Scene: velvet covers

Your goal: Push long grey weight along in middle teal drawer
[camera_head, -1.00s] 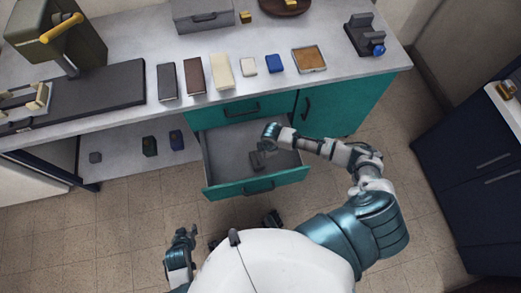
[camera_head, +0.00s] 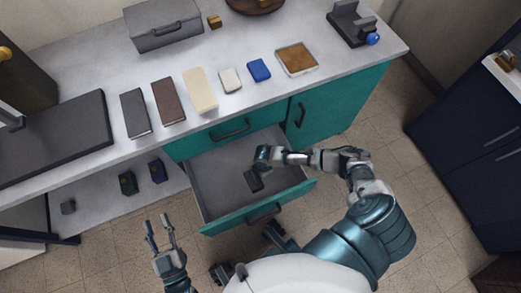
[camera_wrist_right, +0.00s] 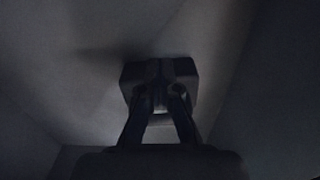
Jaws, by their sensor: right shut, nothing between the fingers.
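The middle teal drawer (camera_head: 275,207) is pulled open below the counter, with a grey, mostly bare inside. My right gripper (camera_head: 256,184) reaches down into it, right of its middle, with fingers shut. My left gripper (camera_head: 158,222) is open and empty above the floor, left of the drawer.
On the counter (camera_head: 235,110) lie a dark grey block (camera_head: 135,113), a brown one (camera_head: 168,102), a cream one (camera_head: 200,91), small white and blue pieces and a tray (camera_head: 297,58). A grey box (camera_head: 163,25) stands behind. Small dark objects lie on the lower shelf at left.

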